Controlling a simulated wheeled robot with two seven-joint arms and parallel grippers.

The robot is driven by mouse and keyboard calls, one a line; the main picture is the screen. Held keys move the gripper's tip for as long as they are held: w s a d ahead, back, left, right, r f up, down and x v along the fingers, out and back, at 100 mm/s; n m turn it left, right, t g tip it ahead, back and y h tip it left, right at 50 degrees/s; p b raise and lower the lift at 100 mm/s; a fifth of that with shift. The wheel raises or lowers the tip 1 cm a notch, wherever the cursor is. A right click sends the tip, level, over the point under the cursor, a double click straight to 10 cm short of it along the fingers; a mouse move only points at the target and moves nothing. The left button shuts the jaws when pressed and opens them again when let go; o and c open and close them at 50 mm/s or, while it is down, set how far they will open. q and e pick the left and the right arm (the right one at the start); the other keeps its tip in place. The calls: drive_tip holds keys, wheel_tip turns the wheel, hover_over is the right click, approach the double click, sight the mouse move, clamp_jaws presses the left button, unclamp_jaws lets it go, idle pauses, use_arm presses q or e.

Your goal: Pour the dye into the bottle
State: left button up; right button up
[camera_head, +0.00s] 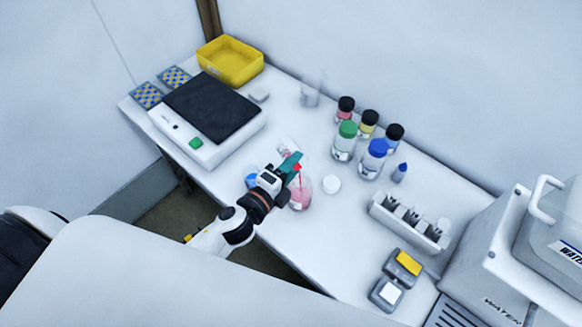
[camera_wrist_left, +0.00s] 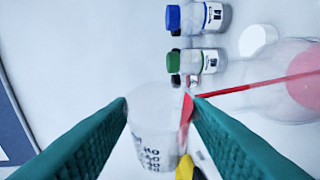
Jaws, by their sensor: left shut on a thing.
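My left gripper (camera_head: 291,165) has teal fingers and is shut on a clear beaker (camera_wrist_left: 152,140) with printed marks. The beaker also shows in the head view (camera_head: 287,147), tilted, partly behind the fingers. A little red dye (camera_wrist_left: 186,122) lies along its side, and a thin red stream (camera_wrist_left: 232,90) runs from its rim to the clear bottle (camera_wrist_left: 262,101). The bottle (camera_head: 301,194) stands open on the table just below the gripper and holds pinkish-red liquid (camera_wrist_left: 306,76). My right gripper is not in view.
A white cap (camera_head: 331,184) lies beside the bottle. Capped bottles with blue (camera_head: 372,160) and green (camera_head: 344,142) lids stand behind it. A vial rack (camera_head: 408,222) is to the right, and a blue-coloured item (camera_head: 252,178) is close left of the gripper.

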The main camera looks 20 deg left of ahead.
use_arm(q)
drive_tip(key=shift+d+f+b, duration=0.1)
drive_tip(key=shift+f+b, duration=0.05)
drive_tip(key=shift+b, duration=0.45)
drive_tip(key=shift+m+b, duration=0.3)
drive_tip(key=shift+m, duration=0.1)
drive_tip(key=shift+r, duration=0.2)
drive_tip(key=p, duration=0.2)
drive_tip(key=r+n+p, duration=0.1)
drive_tip(key=p, duration=0.1)
drive_tip(key=shift+w+a, duration=0.1)
drive_tip(key=shift+a, duration=0.1)
drive_tip(key=shift+f+n+g+p, duration=0.15)
drive_tip(key=shift+n+g+p, duration=0.15)
drive_tip(key=shift+n+p, duration=0.3)
